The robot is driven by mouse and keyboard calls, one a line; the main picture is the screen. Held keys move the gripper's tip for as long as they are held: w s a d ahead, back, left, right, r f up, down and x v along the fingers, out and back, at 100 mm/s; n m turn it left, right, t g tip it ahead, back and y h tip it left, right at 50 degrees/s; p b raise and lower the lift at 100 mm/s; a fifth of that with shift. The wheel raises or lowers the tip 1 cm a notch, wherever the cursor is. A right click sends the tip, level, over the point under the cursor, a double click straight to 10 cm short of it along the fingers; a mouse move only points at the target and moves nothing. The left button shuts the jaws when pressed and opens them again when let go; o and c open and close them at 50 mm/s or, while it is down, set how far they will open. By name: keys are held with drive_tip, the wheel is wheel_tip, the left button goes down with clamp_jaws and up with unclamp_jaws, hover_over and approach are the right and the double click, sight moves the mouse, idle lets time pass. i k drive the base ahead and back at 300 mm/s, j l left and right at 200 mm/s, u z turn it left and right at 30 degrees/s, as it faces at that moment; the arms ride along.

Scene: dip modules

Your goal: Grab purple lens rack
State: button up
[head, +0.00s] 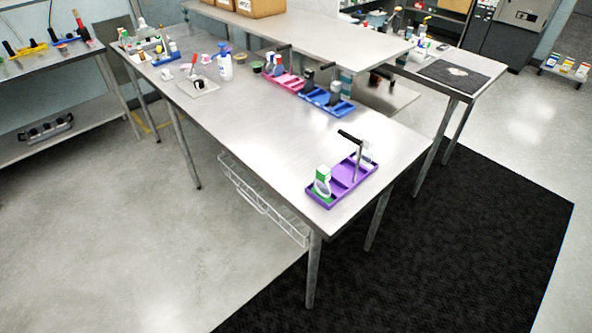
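The purple lens rack (344,175) is a shallow tray lying near the close end of the long metal table. A green and white bottle (322,182) stands in its near left end. A dark-topped T-shaped handle (357,150) rises from its far part, with a whitish item (368,155) beside it. My gripper does not show in the head view, and nothing is seen touching the rack.
The metal table (290,145) has bare surface around the rack. Pink (284,82) and blue (327,101) racks stand farther back, below a raised shelf (320,35). A wire basket (262,198) hangs below the table's left edge. Open floor and a black mat (440,240) surround the close end.

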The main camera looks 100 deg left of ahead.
sight(347, 175)
drive_tip(key=u, duration=3)
drive_tip(key=i+j, duration=0.65)
drive_tip(key=i, duration=0.2)
drive_tip(key=z, duration=0.4)
drive_tip(key=i+j+z, duration=0.1)
drive_tip(key=z, duration=0.35)
drive_tip(key=j+z, duration=0.1)
drive_tip(key=z, duration=0.3)
drive_tip(key=j+z, duration=0.15)
drive_tip(key=z, duration=0.25)
drive_tip(key=i, duration=0.05)
